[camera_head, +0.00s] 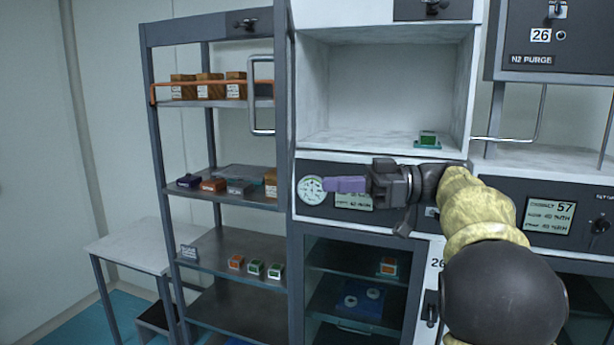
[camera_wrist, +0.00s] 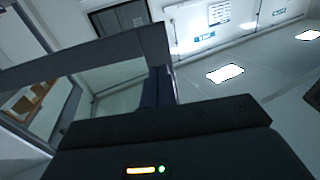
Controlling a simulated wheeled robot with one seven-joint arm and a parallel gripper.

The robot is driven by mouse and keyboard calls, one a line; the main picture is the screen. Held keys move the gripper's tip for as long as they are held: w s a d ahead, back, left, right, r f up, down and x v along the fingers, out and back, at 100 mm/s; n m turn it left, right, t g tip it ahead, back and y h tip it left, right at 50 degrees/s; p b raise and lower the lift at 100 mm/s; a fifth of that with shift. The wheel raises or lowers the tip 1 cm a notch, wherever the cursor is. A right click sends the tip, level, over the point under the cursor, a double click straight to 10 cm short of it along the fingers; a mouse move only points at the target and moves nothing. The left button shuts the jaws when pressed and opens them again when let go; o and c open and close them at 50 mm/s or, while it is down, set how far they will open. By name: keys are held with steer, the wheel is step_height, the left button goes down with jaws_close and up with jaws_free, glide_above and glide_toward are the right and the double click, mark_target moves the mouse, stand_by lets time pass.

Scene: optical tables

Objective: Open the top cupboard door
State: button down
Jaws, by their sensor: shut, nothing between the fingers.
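The top cupboard (camera_head: 385,90) has a white interior and shows open at the front in the head view. A grey-framed door (camera_head: 281,70) stands at its left side, swung out and seen nearly edge-on. Its bar handle (camera_head: 262,96) sticks out to the left. My gripper (camera_head: 345,184) has purple fingers that are shut and empty, below the cupboard opening and in front of the gauge panel. It is right of the door and apart from the handle. In the wrist view, the fingers (camera_wrist: 159,88) are together, with a grey frame and glass pane (camera_wrist: 120,75) beyond them.
A small green-topped box (camera_head: 428,139) sits inside the cupboard. A dark instrument panel with a round gauge (camera_head: 312,190) lies below, above a glass-fronted lower cabinet (camera_head: 350,290). An open shelf rack (camera_head: 225,185) with small boxes stands at left. A dark "N2 PURGE" cabinet (camera_head: 550,60) is at right.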

steer(key=a+p, duration=0.2)
steer(key=a, duration=0.3)
steer(key=shift+a+p, duration=0.25)
steer(key=shift+p, duration=0.15)
steer(key=shift+a, duration=0.1)
